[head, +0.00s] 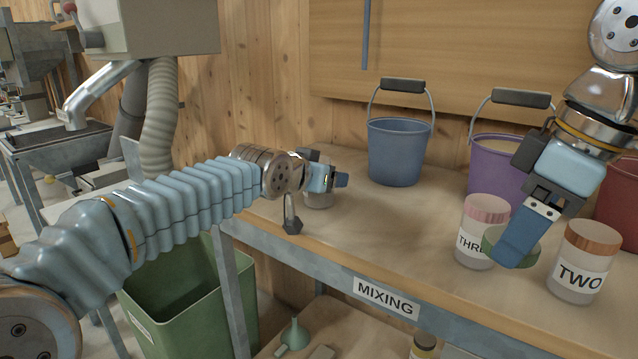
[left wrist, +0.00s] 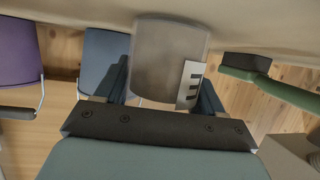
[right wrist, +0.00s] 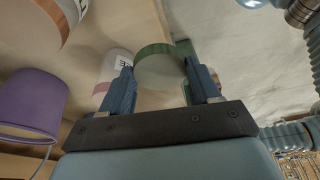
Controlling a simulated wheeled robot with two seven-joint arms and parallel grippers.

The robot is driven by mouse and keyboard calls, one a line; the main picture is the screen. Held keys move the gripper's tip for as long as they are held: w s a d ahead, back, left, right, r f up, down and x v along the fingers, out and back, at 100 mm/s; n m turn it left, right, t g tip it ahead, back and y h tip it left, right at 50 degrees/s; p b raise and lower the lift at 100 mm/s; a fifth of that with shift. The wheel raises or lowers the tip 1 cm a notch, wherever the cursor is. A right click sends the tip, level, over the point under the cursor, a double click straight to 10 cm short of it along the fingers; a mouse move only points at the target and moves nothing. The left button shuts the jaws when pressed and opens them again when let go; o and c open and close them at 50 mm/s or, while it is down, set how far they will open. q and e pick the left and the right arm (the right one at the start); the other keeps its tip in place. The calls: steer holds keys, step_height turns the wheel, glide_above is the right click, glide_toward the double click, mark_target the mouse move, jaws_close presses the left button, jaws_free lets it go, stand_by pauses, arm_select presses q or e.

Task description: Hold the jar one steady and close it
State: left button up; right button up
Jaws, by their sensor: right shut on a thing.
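Jar one (head: 318,201) stands on the bench at its left end, mostly hidden by my left gripper (head: 330,181) in the head view. In the left wrist view the jar (left wrist: 165,60) is clear grey, with a white label showing an "E". The left fingers stand on both sides of it; a firm grip does not show. My right gripper (head: 510,250) is shut on a green lid (head: 531,252), held tilted between jar three (head: 474,247) and jar two (head: 583,268). The right wrist view shows the lid (right wrist: 160,66) between the fingertips.
A blue bucket (head: 396,152), a purple bucket (head: 492,150) and a red bucket (head: 617,205) stand at the back. A dark-footed tool (head: 292,224) is near the front edge. The bench middle is clear. A green bin (head: 185,300) is below left.

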mark_target(323, 157)
arm_select(q)
steer(key=c, duration=0.6)
steer(key=shift+r, duration=0.45)
steer(key=shift+c, duration=0.2)
arm_select(e)
steer(key=shift+r, duration=0.1)
arm_select(q)
step_height(323, 157, up, 3)
steer(key=shift+f+p, duration=0.15)
steer(key=shift+p, duration=0.2)
arm_select(e)
steer(key=shift+r, duration=0.25)
steer(key=shift+f, duration=0.15)
steer(key=shift+f+b, duration=0.65)
steer(key=shift+b, duration=0.15)
arm_select(q)
steer(key=d+r+v, duration=0.2)
steer(key=r+v, duration=0.1)
steer(key=v, duration=1.3)
steer(key=shift+r, duration=0.25)
